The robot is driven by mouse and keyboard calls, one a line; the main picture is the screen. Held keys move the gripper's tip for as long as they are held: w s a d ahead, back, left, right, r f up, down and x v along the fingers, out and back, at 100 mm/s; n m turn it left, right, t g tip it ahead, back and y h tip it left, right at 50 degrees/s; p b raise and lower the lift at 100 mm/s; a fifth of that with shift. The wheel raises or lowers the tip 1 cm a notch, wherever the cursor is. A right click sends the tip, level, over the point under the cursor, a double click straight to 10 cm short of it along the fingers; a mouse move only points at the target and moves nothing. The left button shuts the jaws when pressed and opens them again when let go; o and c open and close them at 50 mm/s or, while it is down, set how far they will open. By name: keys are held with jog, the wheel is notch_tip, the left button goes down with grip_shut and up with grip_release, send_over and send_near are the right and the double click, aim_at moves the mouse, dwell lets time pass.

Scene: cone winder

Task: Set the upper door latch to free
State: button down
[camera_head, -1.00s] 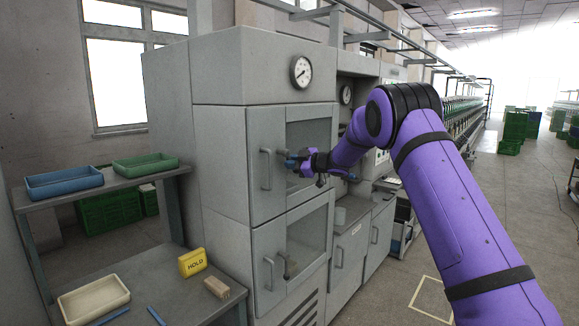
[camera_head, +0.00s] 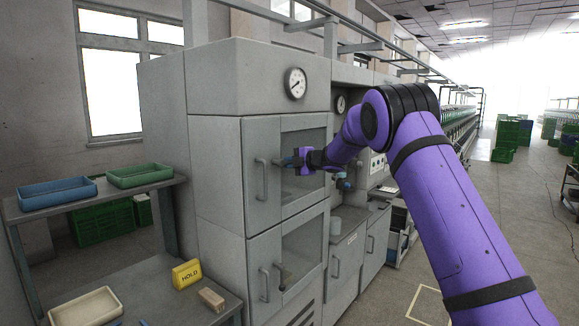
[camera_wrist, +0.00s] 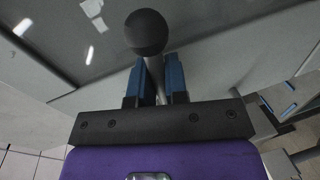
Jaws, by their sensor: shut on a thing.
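The upper door (camera_head: 258,205) of the grey cabinet has a glass pane and a vertical bar handle (camera_head: 262,176), and looks shut. The upper door latch, a lever with a dark ball knob (camera_wrist: 146,32), shows in the wrist view. Its pale stem passes between the blue fingers of my gripper (camera_wrist: 160,72), which is shut on it just below the knob. In the head view my gripper (camera_head: 291,161) is at the upper door, right of the bar handle, and hides most of the latch. The latch's exact angle cannot be told.
A lower door with its own handle (camera_head: 265,285) and a latch (camera_head: 281,275) is below. A pressure gauge (camera_head: 295,83) is above. Left are shelves with a blue tray (camera_head: 57,192), a green tray (camera_head: 140,175) and a yellow HOLD block (camera_head: 187,273). Open floor lies right.

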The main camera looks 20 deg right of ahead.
jog(key=shift+r+n, duration=0.1)
jog(key=shift+n, duration=0.2)
dwell(0.4)
jog(key=c, duration=1.2)
grip_release()
jog(key=shift+o, duration=0.2)
jog(key=v, duration=1)
jog(key=shift+s+d, duration=0.15)
jog(key=shift+s, duration=0.2)
jog(key=shift+r, duration=0.1)
